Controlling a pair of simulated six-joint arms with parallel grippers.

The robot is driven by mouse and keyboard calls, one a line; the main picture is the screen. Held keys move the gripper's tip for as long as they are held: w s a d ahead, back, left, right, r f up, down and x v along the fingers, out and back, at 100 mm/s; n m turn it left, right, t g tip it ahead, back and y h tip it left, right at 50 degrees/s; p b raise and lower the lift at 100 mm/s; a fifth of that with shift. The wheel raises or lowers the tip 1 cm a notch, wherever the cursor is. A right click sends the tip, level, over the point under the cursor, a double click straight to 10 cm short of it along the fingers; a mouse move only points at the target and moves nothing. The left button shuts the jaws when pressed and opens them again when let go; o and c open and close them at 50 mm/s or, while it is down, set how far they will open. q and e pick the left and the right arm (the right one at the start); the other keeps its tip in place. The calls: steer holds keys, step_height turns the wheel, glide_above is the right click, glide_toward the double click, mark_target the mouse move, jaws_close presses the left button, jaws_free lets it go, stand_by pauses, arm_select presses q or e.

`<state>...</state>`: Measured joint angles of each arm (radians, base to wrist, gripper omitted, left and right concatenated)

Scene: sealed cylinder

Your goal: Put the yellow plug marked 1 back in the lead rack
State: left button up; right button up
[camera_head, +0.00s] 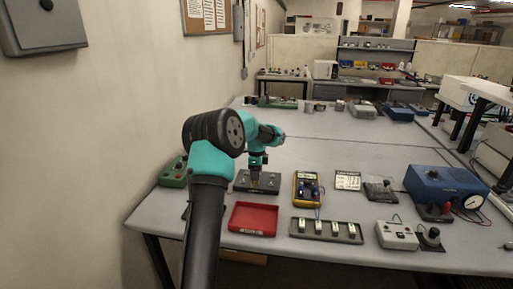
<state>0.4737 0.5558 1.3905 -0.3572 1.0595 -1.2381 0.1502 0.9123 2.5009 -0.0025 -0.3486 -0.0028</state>
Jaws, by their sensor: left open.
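My left arm reaches over the bench, and its gripper (256,178) points down at a dark grey block (240,186). The gripper is open. Its fingertips are small here, and I cannot tell whether they touch anything on the block. I cannot make out a yellow plug or a number 1. I cannot tell for sure which thing is the lead rack. A yellow multimeter (307,189) with dark parts on its face lies to the right of the block. My right gripper is not in view.
A red tray (253,219) lies in front of the block. A grey strip with several pale blocks (326,229) is to its right. A green box (173,172) is at the left. A blue box with a gauge (445,187) stands right. The bench middle behind is clear.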

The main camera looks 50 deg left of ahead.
arm_select(q)
step_height(320, 180, up, 14)
steer(key=shift+r, duration=0.25)
steer(key=shift+w+d, duration=0.1)
stand_by(0.5)
